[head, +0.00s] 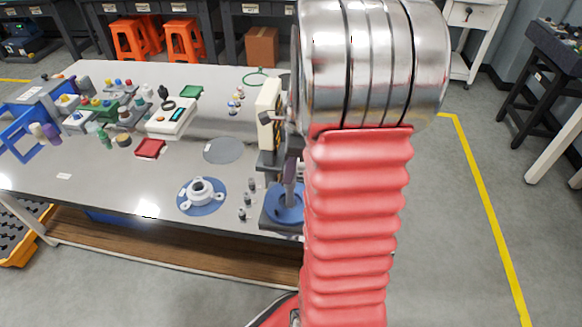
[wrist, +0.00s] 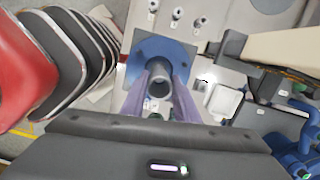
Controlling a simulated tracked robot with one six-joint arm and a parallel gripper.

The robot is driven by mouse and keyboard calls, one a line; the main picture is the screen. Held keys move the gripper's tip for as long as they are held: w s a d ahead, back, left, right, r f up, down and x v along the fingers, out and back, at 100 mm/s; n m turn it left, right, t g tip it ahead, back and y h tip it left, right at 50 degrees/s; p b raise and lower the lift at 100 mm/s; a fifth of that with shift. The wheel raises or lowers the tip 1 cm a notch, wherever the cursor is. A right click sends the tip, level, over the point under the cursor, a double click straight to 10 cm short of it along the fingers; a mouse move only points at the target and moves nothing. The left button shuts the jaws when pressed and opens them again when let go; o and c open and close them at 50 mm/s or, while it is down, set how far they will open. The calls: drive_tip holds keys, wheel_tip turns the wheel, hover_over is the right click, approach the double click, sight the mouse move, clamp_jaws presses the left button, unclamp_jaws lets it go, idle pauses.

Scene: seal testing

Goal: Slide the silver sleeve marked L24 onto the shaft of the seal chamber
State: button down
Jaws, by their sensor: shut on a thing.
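My gripper (wrist: 159,98) is shut on a grey hollow sleeve (wrist: 160,72), its round open end facing the wrist camera. The fingers stand on either side of it. The sleeve is over a round blue disc on a dark square base (wrist: 134,68). In the head view this blue base (head: 285,212) stands at the table's right end, with my gripper (head: 290,195) just above it. No L24 mark is readable, and no shaft shows distinctly. I cannot tell whether the sleeve is around a shaft or above one.
Three small grey cylinders (head: 247,200) with labels stand left of the base. A white flanged part on a blue disc (head: 187,208) lies farther left. A beige upright device (head: 268,115) stands close behind my gripper. Several instruments crowd the table's left; its front middle is clear.

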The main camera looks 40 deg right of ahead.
sight(289, 190)
drive_tip(key=shift+f, duration=4.75)
idle(1.9)
drive_tip(key=c, duration=1.3)
unclamp_jaws()
drive_tip(key=shift+r, duration=0.1)
drive_tip(key=shift+r, duration=4.4)
